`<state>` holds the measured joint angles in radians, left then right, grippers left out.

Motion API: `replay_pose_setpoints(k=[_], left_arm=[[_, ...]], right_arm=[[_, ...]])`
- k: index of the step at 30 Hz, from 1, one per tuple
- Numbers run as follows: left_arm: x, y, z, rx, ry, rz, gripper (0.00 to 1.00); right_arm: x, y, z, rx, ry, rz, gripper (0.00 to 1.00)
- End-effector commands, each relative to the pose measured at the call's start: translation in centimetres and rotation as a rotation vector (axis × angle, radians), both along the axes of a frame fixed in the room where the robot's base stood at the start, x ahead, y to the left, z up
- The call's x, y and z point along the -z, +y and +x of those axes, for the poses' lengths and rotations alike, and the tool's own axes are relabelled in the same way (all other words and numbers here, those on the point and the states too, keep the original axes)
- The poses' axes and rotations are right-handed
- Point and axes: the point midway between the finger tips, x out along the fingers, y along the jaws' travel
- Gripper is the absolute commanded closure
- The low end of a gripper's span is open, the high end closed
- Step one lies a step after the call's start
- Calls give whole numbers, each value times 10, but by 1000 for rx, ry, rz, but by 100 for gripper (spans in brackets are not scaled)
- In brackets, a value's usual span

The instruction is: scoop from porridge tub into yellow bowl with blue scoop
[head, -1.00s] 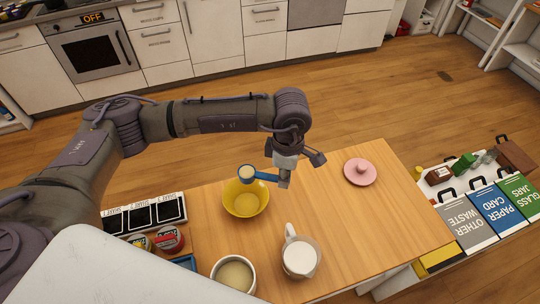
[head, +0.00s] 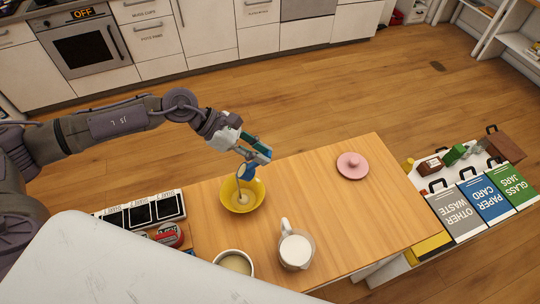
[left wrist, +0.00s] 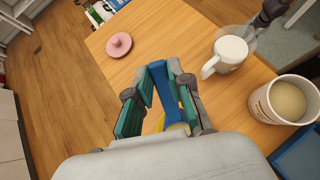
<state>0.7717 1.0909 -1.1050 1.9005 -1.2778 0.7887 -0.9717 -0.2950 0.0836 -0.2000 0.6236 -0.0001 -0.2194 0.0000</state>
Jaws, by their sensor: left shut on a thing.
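My left gripper (head: 258,152) is shut on the handle of the blue scoop (head: 249,172), above the back of the yellow bowl (head: 258,192). The scoop is tipped down, and a thin pale stream runs from it into the bowl, where pale porridge lies. In the left wrist view the blue handle (left wrist: 161,85) sits between the teal finger pads; the scoop's cup is mostly hidden. The porridge tub (head: 220,262), white with pale porridge inside, stands at the table's front left; it also shows in the left wrist view (left wrist: 262,105). My right gripper (left wrist: 268,14) seems partly visible beyond the jug; its fingers are unclear.
A jug of white liquid (head: 296,252) stands right of the tub. A pink lid (head: 352,166) lies at the back right. Cans (head: 170,234) and dark-screened panels (head: 140,214) are at the left. The table's middle right is clear; bins (head: 455,212) stand beyond it.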

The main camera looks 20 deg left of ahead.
Motion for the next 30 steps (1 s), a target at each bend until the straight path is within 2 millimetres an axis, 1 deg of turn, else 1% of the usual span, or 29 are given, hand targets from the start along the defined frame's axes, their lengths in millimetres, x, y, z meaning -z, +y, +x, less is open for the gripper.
replay_pose_setpoints(k=[1,11,12,15,30], left_arm=[[1,6,-1,-7,0,-37,100],[-3,33,-6,-10,-47,-300,100],[2,34,-6,-5,-57,-318,100],[4,37,-6,-3,-65,-345,100],[7,54,-10,1,-94,-501,100]], right_arm=[[-1,1,0,0,0,1,60],[-4,5,-5,2,6,6,60],[7,5,-5,2,7,6,60],[25,5,-6,2,10,6,60],[95,5,-7,3,11,5,60]])
